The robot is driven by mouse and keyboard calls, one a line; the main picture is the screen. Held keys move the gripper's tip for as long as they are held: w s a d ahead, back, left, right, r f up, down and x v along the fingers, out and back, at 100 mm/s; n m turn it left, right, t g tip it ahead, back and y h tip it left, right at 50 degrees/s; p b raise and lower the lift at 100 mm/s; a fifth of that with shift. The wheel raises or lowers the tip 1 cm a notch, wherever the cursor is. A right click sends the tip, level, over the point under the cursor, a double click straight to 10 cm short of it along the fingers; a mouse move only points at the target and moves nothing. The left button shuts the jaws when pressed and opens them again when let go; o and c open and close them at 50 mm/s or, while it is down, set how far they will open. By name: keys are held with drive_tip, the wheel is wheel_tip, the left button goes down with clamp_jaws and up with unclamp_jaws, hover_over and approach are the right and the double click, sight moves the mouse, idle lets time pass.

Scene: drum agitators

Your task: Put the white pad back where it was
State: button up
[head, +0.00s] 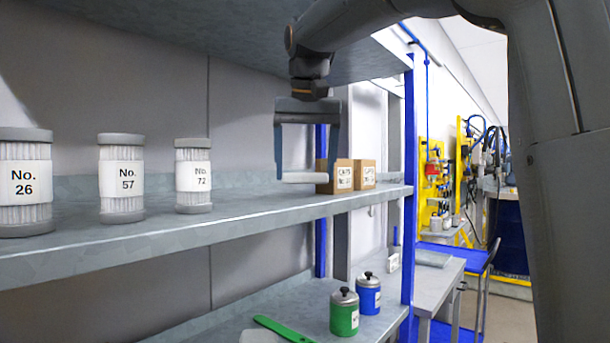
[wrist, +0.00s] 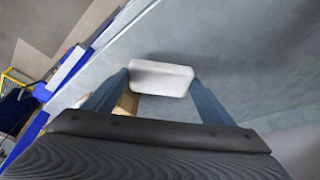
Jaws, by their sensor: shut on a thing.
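The white pad (head: 305,177) is a small flat block held between the fingertips of my gripper (head: 306,172). My gripper points down, shut on the pad, above the right part of the middle shelf (head: 240,215). In the wrist view the pad (wrist: 160,77) spans the gap between the blue fingers of my gripper (wrist: 160,85). The head view does not clearly show whether the pad touches the shelf.
Cardboard boxes (head: 343,176) stand close behind and right of the pad. Labelled canisters No. 26 (head: 25,182), No. 57 (head: 121,178) and No. 72 (head: 192,176) stand left. A blue post (head: 408,150) edges the shelf. Green (head: 344,315) and blue (head: 369,296) jars stand below.

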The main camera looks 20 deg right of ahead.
drive_tip(key=shift+f+p, duration=0.3)
drive_tip(key=shift+f, duration=1.15)
drive_tip(key=o, duration=0.9)
drive_tip(key=shift+o, duration=0.2)
drive_tip(key=b+v, duration=0.1)
drive_tip(key=v, duration=0.6)
drive_tip(key=shift+r, duration=0.25)
drive_tip(key=shift+s, duration=0.2)
